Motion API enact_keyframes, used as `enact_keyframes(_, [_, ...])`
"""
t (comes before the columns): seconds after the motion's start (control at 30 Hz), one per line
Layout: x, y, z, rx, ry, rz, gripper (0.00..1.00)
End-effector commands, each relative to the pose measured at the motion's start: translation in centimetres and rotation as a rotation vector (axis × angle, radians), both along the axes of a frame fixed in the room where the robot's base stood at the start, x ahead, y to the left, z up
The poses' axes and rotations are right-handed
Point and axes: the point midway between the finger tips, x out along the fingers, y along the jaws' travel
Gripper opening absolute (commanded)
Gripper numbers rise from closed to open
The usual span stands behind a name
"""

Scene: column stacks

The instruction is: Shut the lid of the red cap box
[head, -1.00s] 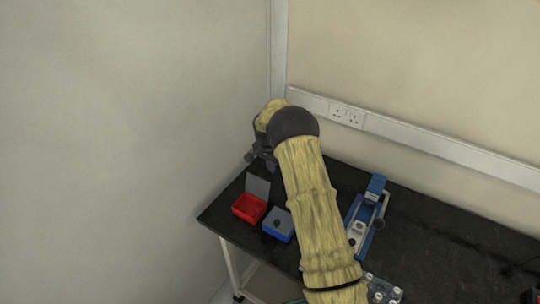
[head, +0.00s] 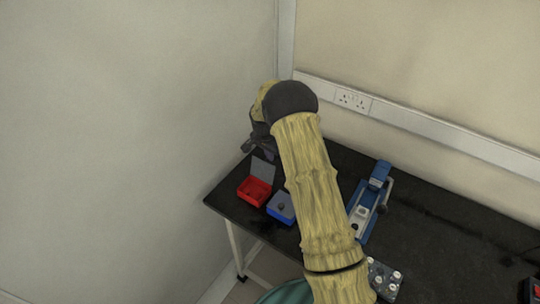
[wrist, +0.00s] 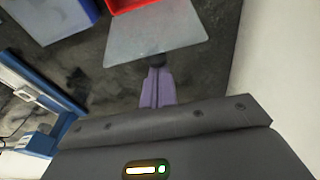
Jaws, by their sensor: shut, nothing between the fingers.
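The red cap box (head: 255,190) stands open near the table's left end. Its grey lid (head: 264,170) is raised at the box's back edge. In the wrist view the lid (wrist: 155,36) is a pale plate, with part of the red box (wrist: 122,4) at the top edge. My gripper (head: 250,147) is behind the lid, partly hidden by my arm. In the wrist view my gripper (wrist: 157,63) is shut and empty, its fingertips at the lid's near edge; I cannot tell whether they touch it.
A blue box (head: 281,207) with a grey top stands just right of the red box. A blue device (head: 368,203) with a lever is further right, and a grey tray (head: 384,281) with several round pieces is at the front. Walls border the table's left and back.

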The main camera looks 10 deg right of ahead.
Motion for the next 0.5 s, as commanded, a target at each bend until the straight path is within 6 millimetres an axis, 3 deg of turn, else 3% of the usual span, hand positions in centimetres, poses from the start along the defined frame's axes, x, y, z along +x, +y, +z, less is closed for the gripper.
enact_keyframes(0.5, [-0.41,0.59,0.13,-0.041,-0.039,0.004,0.00])
